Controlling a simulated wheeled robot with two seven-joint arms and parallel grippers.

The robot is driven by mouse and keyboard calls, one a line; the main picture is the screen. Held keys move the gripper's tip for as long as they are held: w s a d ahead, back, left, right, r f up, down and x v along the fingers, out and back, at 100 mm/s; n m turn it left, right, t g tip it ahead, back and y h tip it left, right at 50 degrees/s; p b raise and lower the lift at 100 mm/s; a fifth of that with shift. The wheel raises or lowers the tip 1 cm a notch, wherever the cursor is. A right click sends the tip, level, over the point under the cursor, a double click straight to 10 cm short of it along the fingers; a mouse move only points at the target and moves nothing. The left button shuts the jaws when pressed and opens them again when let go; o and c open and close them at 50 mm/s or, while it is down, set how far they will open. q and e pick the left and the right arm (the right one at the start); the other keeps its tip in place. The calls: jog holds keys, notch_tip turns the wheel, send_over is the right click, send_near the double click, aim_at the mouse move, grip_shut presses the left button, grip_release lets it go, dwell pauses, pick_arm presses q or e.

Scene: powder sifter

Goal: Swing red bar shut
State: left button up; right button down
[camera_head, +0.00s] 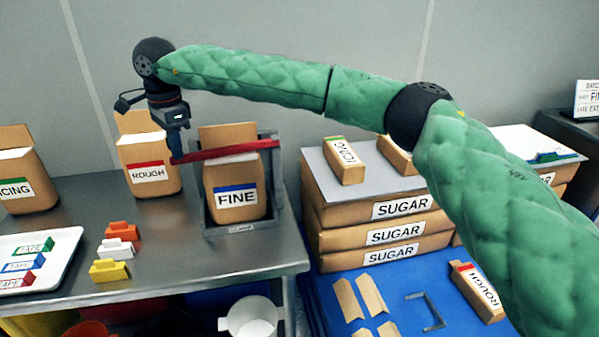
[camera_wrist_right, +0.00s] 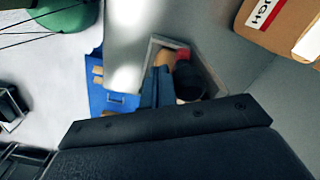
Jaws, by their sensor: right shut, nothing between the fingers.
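The red bar (camera_head: 228,151) lies across the upper front of the grey metal frame (camera_head: 279,190). The frame stands around the open brown FINE bag (camera_head: 236,202). The bar runs nearly level, its left end slightly lower, and reaches past the frame's left side. My right gripper (camera_head: 177,152) points down at the bar's left end, shut with nothing in it. I cannot tell whether its tips touch the bar. In the right wrist view the blue fingers (camera_wrist_right: 156,87) are partly cut off by the dark gripper body. My left gripper is not in view.
The ROUGH bag (camera_head: 150,170) stands just left of my right gripper. Stacked SUGAR boxes (camera_head: 397,232) stand right of the frame. Orange, white and yellow clips (camera_head: 110,271) and a white tray (camera_head: 62,270) sit on the left of the steel table (camera_head: 190,235).

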jog(key=shift+w+a, duration=0.55)
jog(key=shift+w, duration=0.3)
jog(key=shift+w+a, duration=0.5)
jog(key=shift+w, duration=0.3)
jog(key=shift+w+r, duration=0.2)
jog(key=shift+w+r, duration=0.1)
jog(key=shift+r, duration=0.05)
jog(key=shift+r+p, duration=0.1)
jog(key=shift+p, duration=0.2)
jog(key=shift+s+a+r+p, duration=0.15)
jog(key=shift+r+p, duration=0.25)
jog(key=shift+r, duration=0.75)
jog(key=shift+s+r+p, duration=0.15)
jog(key=shift+r+p, duration=0.2)
jog(key=shift+r, duration=0.75)
jog(key=shift+s+d+r+p, duration=0.15)
jog(key=shift+r+p, duration=0.15)
jog(key=shift+r, duration=0.6)
jog(key=shift+s+d+r+p, duration=0.15)
jog(key=shift+r+p, duration=0.15)
jog(key=shift+r, duration=0.6)
